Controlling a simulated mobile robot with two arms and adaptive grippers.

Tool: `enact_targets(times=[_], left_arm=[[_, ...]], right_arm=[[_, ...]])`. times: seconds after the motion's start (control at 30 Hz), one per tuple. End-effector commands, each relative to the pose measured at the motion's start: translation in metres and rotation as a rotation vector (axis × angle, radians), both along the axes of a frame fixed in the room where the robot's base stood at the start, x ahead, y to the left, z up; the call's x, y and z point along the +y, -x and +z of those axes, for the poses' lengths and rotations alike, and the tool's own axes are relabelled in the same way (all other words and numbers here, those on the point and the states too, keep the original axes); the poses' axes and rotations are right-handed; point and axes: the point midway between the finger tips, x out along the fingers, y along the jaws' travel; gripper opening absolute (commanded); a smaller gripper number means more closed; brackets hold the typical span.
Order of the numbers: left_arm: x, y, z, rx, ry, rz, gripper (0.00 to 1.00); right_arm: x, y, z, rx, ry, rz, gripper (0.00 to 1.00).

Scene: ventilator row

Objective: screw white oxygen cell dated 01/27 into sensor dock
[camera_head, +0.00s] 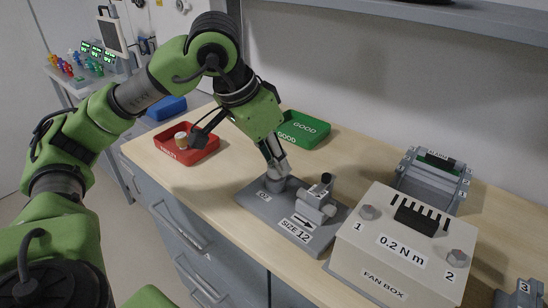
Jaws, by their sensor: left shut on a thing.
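My left gripper (277,163) reaches down over the sensor dock. It is shut on a small pale piece that its fingers largely hide, so no date can be read. The sensor dock (275,184) is a short grey cylinder on a grey plate (258,205) marked O2. The fingertips are right at the dock's top; I cannot tell whether the held piece is seated in it. A white cell with an orange-brown band (181,140) stands in the red tray (203,152) on the left. My right gripper is out of view.
A green tray (318,141) marked GOOD stands behind the dock. A grey fitting (315,205) marked SIZE 12 is close to its right. A fan box (392,250) and a grey rack (433,178) stand farther right. The wooden bench (205,185) is clear at front left.

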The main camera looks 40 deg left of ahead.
Motion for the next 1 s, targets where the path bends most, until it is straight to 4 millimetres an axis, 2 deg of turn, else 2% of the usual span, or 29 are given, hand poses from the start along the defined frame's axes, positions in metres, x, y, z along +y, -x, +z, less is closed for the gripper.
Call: enact_targets(times=[0.03,0.07,0.1,0.53,0.9,1.0], left_arm=[[0.0027,0.0009,-0.0057,0.005,-0.006,0.005,0.00],[0.0027,0.0009,-0.0059,0.005,-0.006,0.005,0.26],[0.0026,0.0009,-0.0058,0.004,-0.006,0.004,0.33],[-0.0008,0.0010,-0.0051,0.004,-0.002,0.050,0.33],[-0.0037,0.0023,-0.0026,0.003,-0.001,0.413,0.33],[-0.0041,0.0028,-0.0023,0.004,-0.003,0.531,0.33]], right_arm=[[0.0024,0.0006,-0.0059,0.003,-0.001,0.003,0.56],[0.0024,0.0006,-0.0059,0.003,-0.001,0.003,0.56],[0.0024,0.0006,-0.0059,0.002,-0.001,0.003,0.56],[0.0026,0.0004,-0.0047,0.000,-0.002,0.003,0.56],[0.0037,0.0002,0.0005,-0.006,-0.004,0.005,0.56],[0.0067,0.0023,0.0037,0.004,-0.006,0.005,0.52]])
